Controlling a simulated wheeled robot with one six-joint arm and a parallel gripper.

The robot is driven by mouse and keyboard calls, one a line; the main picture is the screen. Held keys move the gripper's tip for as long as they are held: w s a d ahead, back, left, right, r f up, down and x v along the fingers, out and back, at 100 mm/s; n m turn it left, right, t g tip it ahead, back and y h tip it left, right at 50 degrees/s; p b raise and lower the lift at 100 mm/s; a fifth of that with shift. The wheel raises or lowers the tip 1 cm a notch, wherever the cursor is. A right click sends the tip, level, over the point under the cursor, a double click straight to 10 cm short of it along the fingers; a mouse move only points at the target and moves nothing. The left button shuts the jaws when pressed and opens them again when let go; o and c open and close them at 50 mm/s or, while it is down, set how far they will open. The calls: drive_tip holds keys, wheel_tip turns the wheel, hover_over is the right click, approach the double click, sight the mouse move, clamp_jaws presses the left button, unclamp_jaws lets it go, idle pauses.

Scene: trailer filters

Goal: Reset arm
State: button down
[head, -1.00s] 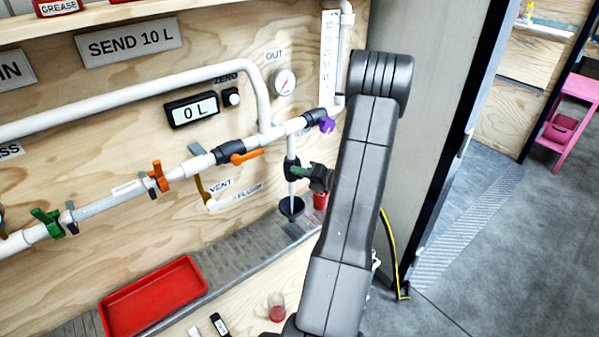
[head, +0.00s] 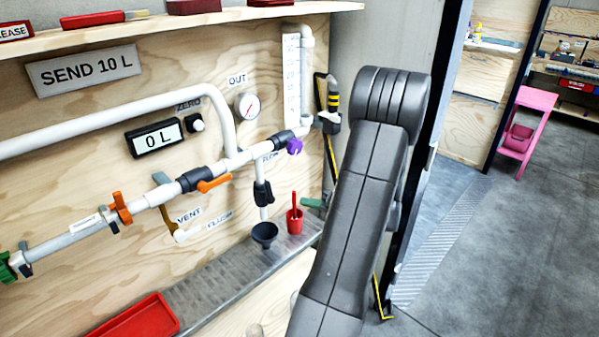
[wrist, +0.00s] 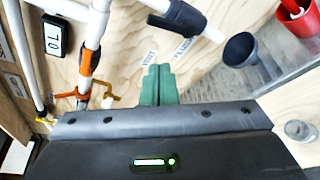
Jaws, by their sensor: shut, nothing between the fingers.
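My gripper (wrist: 158,85) shows in the wrist view as two green fingers pressed together, with nothing between them. It points toward the plywood panel, apart from the pipes. In the head view only its green tip (head: 312,203) peeks out left of my grey arm, just right of the red cup (head: 294,220). The rest of the gripper is hidden behind the arm. The vertical pipe's black valve (head: 262,193) stands above a black funnel (head: 264,234), left of the gripper and clear of it.
The pipework carries an orange-handled valve (head: 213,184), a purple knob (head: 294,146) and a pressure gauge (head: 247,105). The display (head: 155,137) reads 0 L. A red tray (head: 135,318) lies at lower left. A clear cup (wrist: 300,131) is near the gripper. Open floor lies right.

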sight(270, 192)
drive_tip(key=shift+a, duration=0.1)
drive_tip(key=p+x, duration=0.2)
drive_tip(key=x, duration=1.1)
drive_tip(key=shift+w+a+p, duration=0.2)
drive_tip(key=shift+a+p, duration=0.1)
drive_tip(key=b+v, duration=0.3)
drive_tip(key=v, duration=1.1)
drive_tip(key=p+x, duration=0.3)
drive_tip(key=x, duration=1.1)
wheel_tip(270, 192, down, 6)
drive_tip(key=s+a+n+t+h+b, duration=0.2)
drive_tip(key=n+b, duration=0.5)
drive_tip(key=b, duration=0.6)
drive_tip(key=shift+n+h, duration=0.3)
drive_tip(key=shift+h, duration=0.4)
